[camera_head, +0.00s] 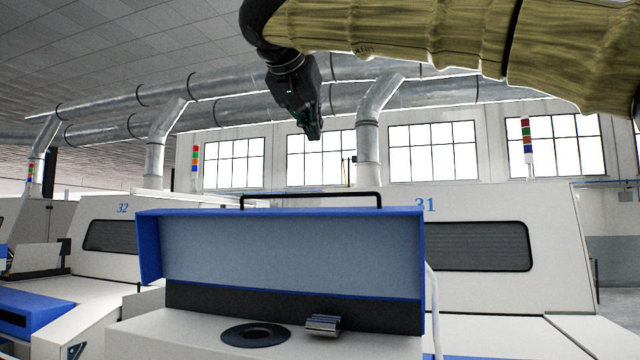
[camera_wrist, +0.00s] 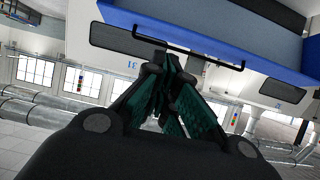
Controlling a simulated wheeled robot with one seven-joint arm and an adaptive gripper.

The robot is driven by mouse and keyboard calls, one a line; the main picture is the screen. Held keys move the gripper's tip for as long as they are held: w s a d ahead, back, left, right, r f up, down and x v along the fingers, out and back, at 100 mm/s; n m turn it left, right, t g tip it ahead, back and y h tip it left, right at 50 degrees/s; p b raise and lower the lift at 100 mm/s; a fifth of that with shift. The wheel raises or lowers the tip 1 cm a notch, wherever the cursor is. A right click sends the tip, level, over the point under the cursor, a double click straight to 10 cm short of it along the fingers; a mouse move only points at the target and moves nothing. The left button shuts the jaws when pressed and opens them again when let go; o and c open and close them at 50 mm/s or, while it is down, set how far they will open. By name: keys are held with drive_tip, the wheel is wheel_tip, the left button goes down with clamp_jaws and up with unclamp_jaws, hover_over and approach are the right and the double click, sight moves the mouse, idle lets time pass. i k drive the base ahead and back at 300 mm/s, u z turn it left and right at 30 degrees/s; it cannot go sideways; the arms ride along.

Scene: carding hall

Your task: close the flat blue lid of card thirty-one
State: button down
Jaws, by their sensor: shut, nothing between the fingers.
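The blue lid (camera_head: 290,250) of card 31 stands raised, its grey-blue inner face toward me, in the middle of the head view. A black bar handle (camera_head: 310,195) runs along its top edge. The lid's blue edge (camera_wrist: 205,42) and the handle (camera_wrist: 210,61) also show in the wrist view, which is turned nearly upside down. My gripper (camera_head: 314,132) hangs above the handle, apart from it, shut and empty. Its teal-padded fingers (camera_wrist: 165,90) point toward the lid and handle in the wrist view.
Below the lid is a white top with a dark round ring (camera_head: 256,335) and a small metal block (camera_head: 323,325). The card marked 31 (camera_head: 555,240) stands behind, card 32 (camera_head: 100,215) to the left. Silver ducts (camera_head: 370,110) run overhead behind my gripper.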

sight(378, 251)
drive_tip(key=i, duration=0.9)
